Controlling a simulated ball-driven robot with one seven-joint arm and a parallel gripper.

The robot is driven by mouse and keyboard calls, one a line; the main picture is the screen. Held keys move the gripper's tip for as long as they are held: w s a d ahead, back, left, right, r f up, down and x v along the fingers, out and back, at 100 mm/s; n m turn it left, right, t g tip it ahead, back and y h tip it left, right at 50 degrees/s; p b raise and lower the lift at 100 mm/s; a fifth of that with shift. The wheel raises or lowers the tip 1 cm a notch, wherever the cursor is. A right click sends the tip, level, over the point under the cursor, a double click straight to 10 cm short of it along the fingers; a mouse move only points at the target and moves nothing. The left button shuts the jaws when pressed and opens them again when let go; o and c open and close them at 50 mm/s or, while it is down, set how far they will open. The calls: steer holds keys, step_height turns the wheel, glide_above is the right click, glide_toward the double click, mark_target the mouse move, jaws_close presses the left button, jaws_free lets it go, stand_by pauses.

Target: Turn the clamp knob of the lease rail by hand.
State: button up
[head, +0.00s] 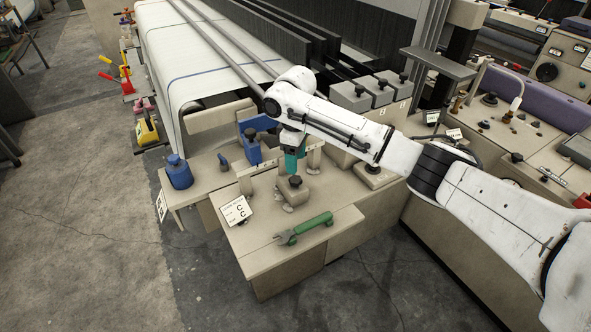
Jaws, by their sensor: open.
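My gripper (293,163) points down over the beige bench at the side of the loom; teal parts show at its end. It is open, and its fingertips are small and partly hidden in this view. Just below it, a black knob (295,181) sits on a small beige block (294,194) on the bench. The gap between fingers and knob is too small to judge. More black knobs stand on grey blocks (349,97) behind my arm, and another knob (373,169) is to the right. I cannot tell which knob belongs to the lease rail.
A green-handled tool (304,229) lies on the front bench (275,257), near a printed card (236,211). The loom's white cloth (195,60) lies beyond. The floor at left is open.

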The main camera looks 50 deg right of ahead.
mark_target(295, 180)
step_height(295, 180, down, 8)
steer(key=b, duration=0.7)
steer(key=shift+r, duration=0.25)
steer(key=shift+r+p, duration=0.35)
steer(key=shift+p, duration=0.15)
steer(key=shift+f, duration=0.15)
steer(key=c, duration=0.8)
steer(key=shift+o, duration=0.2)
